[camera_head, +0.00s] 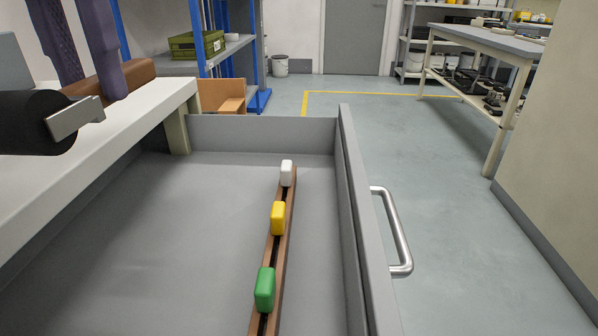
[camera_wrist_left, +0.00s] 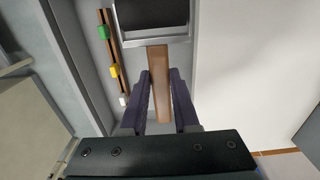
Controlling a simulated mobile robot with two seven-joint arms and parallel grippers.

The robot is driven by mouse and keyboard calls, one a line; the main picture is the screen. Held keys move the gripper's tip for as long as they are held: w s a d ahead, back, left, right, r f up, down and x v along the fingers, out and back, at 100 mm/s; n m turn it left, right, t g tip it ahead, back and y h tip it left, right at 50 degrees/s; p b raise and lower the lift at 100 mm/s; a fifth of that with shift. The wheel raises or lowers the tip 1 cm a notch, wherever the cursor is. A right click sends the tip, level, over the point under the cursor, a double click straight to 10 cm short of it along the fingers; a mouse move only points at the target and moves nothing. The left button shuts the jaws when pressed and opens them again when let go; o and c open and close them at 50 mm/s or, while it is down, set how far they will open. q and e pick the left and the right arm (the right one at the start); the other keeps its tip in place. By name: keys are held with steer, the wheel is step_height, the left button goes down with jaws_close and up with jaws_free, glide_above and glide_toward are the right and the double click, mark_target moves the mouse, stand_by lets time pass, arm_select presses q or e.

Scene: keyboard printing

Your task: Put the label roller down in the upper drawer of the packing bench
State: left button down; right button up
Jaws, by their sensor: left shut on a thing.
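The label roller has a black cylinder (camera_head: 32,122) in a metal frame and a brown handle (camera_head: 128,76). My left gripper (camera_head: 95,88) comes down from the top left, its purple fingers shut on the brown handle. In the left wrist view the handle (camera_wrist_left: 158,85) lies between both fingers, and the black cylinder (camera_wrist_left: 151,12) is at the top edge. The roller is at the bench side of the open drawer (camera_head: 130,215); its exact height is unclear. My right gripper is not in view.
A brown rail (camera_head: 287,215) in the drawer carries a white block (camera_head: 287,173), a yellow block (camera_head: 278,218) and a green block (camera_head: 264,289). The drawer's left floor is bare. The white bench top (camera_head: 60,180) borders the drawer; its handle (camera_head: 398,235) is outside right.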

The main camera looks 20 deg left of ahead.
arm_select(q)
steer(key=b, duration=0.2)
glide_above(174, 272)
step_height(174, 272, down, 4)
steer(key=shift+f, duration=0.2)
step_height(174, 272, down, 12)
steer(key=b, duration=0.3)
steer(key=shift+f, duration=0.25)
steer(key=shift+f+b, duration=0.6)
steer(key=shift+f, duration=1.55)
steer(key=shift+f, duration=0.1)
steer(key=c, duration=0.7)
jaws_free()
steer(key=shift+o, duration=0.2)
